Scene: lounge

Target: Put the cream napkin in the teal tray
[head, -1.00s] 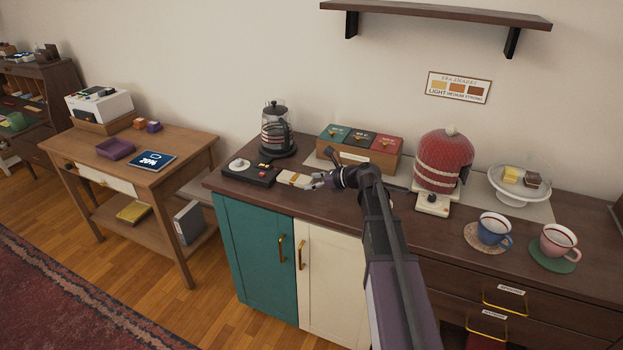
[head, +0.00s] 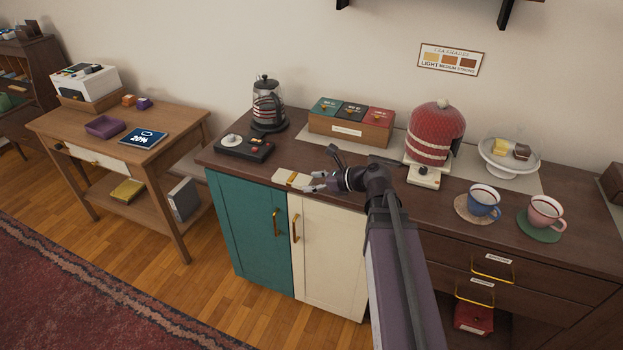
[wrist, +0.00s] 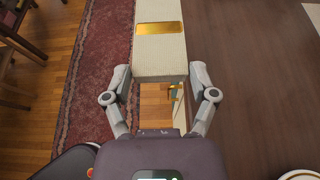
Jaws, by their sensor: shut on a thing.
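The cream napkin (head: 292,179) is a flat folded bundle with a gold band, at the counter's front edge. My gripper (head: 318,181) is shut on its near end. In the wrist view the napkin (wrist: 158,58) sits between the two grey fingers (wrist: 160,82) and reaches out ahead of them. Floor and rug show below and beside it, so it overhangs the edge. I cannot make out a teal tray for certain; a green piece (head: 12,101) is cut off at the far left edge of the head view.
A black control panel (head: 243,148), glass kettle (head: 268,105), tea box (head: 350,128) and red-covered pot (head: 429,135) stand on the counter (head: 330,207). Cups and a cake stand (head: 509,158) are at right. The side table (head: 185,128) at left holds a purple tray (head: 105,127).

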